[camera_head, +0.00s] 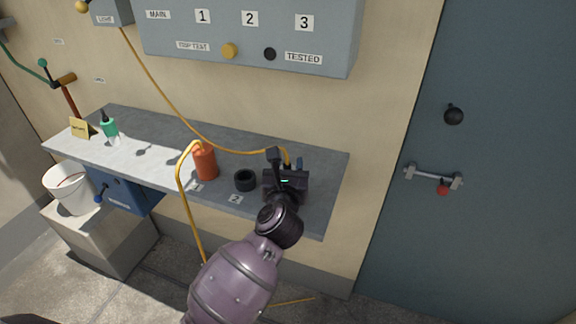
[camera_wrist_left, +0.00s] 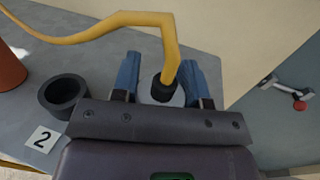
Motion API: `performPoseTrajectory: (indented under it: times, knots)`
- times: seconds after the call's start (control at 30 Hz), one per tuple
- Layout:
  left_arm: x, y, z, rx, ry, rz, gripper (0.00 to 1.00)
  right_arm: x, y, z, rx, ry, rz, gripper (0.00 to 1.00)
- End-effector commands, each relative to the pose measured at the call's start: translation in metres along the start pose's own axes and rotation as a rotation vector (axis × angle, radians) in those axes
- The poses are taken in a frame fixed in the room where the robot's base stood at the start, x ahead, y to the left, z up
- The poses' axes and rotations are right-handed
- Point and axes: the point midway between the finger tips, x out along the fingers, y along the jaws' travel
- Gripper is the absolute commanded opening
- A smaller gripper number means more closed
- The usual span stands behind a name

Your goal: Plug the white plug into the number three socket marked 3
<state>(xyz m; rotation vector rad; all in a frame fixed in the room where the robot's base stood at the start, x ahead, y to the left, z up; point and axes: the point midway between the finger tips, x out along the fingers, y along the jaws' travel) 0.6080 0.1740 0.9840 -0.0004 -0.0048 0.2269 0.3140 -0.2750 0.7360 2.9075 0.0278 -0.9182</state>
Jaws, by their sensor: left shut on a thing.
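My left gripper (camera_head: 287,172) is over the right end of the grey shelf (camera_head: 320,190). In the left wrist view its blue fingers (camera_wrist_left: 160,85) are shut on the pale white plug (camera_wrist_left: 148,97), which has a black collar and a yellow cable (camera_wrist_left: 150,20). The black ring-shaped socket at label 2 (camera_head: 245,180) is empty, left of the gripper; it also shows in the left wrist view (camera_wrist_left: 62,93). An orange cylinder (camera_head: 205,163) with a yellow cable stands by label 1. Socket 3 is hidden by my gripper, so I cannot tell whether the plug touches it.
Above is a grey panel (camera_head: 340,45) marked MAIN, 1, 2, 3, with a yellow knob (camera_head: 230,51) and a black knob (camera_head: 269,54). A blue-grey door (camera_head: 500,240) is to the right. The yellow cable crosses the shelf.

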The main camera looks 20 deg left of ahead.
Motion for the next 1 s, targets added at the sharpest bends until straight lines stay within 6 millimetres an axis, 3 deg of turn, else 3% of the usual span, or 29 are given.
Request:
performPoseTrajectory:
  times: [0.03, 0.07, 0.27, 0.67, 1.0]
  knots:
    - [0.000, 0.000, -0.004, 0.001, 0.008, 0.000, 0.15, 0.000, 0.000, 0.001, 0.000, -0.001, 0.000, 0.00]
    - [0.000, 0.000, -0.005, 0.001, 0.009, 0.000, 0.42, 0.000, 0.000, 0.001, 0.000, -0.001, 0.000, 0.00]
    - [-0.001, 0.000, -0.006, 0.002, 0.011, 0.001, 0.70, 0.000, 0.000, 0.001, 0.000, -0.001, 0.000, 0.00]
    - [-0.001, 0.000, -0.009, 0.003, 0.016, 0.001, 0.70, 0.000, 0.000, 0.001, 0.000, -0.003, 0.000, 0.00]
    - [-0.060, 0.001, -0.004, -0.001, 0.009, 0.001, 0.70, 0.000, 0.001, -0.009, -0.003, 0.014, -0.001, 0.00]
